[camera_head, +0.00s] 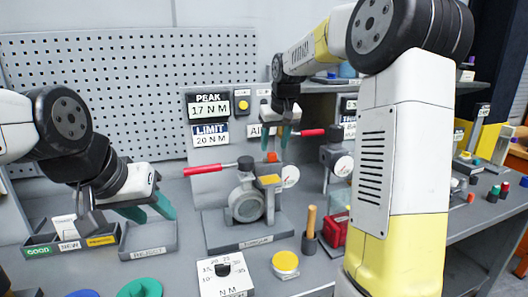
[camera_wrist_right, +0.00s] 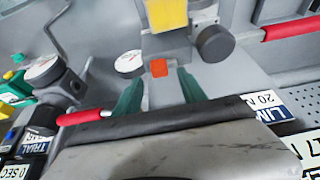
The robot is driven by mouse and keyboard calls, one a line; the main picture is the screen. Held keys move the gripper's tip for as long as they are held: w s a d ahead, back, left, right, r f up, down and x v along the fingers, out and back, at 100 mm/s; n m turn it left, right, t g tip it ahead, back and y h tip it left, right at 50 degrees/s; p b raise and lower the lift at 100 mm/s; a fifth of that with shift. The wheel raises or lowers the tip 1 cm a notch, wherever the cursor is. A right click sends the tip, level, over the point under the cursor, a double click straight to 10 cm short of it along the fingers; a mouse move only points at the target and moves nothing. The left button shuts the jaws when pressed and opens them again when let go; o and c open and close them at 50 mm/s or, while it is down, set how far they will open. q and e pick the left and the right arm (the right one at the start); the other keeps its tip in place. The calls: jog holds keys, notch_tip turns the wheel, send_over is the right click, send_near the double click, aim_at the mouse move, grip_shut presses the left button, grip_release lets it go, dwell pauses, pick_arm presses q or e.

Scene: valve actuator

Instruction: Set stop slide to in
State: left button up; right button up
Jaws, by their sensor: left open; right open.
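The valve unit (camera_head: 247,204) stands on a grey base at the middle of the bench, with a yellow block (camera_head: 269,180) and a red-handled lever (camera_head: 203,169). A small orange-red piece (camera_head: 272,156) shows at its upper back; it may be the stop slide, but no label shows. My right gripper (camera_head: 276,138) is open and points down just above this piece. In the right wrist view the orange piece (camera_wrist_right: 159,68) appears between the open fingertips (camera_wrist_right: 160,82); contact cannot be told. My left gripper (camera_head: 153,212) is open and empty above the reject tray (camera_head: 149,249).
A second unit with a gauge (camera_head: 343,166) and red lever (camera_head: 305,133) stands right of my right gripper. Sorting bins (camera_head: 70,249) stand at left. A wooden-handled tool (camera_head: 311,220), yellow disc (camera_head: 286,262) and dial box (camera_head: 223,278) are in front.

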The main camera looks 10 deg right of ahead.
aim_at(273, 153)
jog(key=shift+x, duration=2.2)
jog(key=shift+s, duration=0.1)
grip_shut()
